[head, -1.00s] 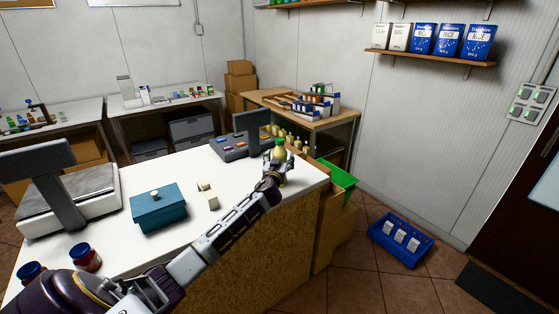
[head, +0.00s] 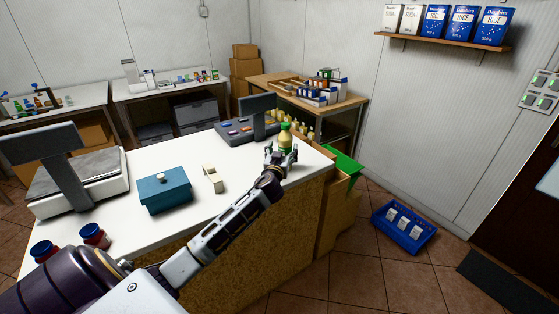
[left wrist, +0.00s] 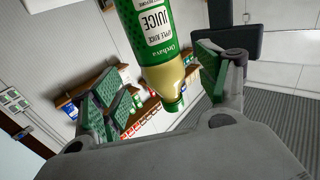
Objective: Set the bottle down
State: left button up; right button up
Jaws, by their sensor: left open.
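The apple juice bottle (head: 286,139), yellowish with a green cap and green label, appears upright over the far right end of the white counter (head: 235,205). My left gripper (head: 280,156) is around its lower part in the head view, hiding its base, so contact with the counter cannot be seen. In the left wrist view, the bottle (left wrist: 155,40) appears upside down, cap toward the bottom of the picture. The left gripper (left wrist: 163,76) is open, its green-padded fingers on either side of the bottle with visible gaps. My right gripper is not in view.
A grey device with a screen (head: 245,127) stands just behind the bottle. A teal box (head: 165,191), a small cream object (head: 213,179), a scale (head: 85,185) and two red jars (head: 94,236) share the counter. The counter's right edge (head: 331,164) is close by.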

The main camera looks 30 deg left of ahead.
pick_arm(q)
jog(key=v, duration=0.2)
jog(key=shift+s+d, duration=0.15)
jog(key=shift+s, duration=0.1)
jog(key=shift+v, duration=1.7)
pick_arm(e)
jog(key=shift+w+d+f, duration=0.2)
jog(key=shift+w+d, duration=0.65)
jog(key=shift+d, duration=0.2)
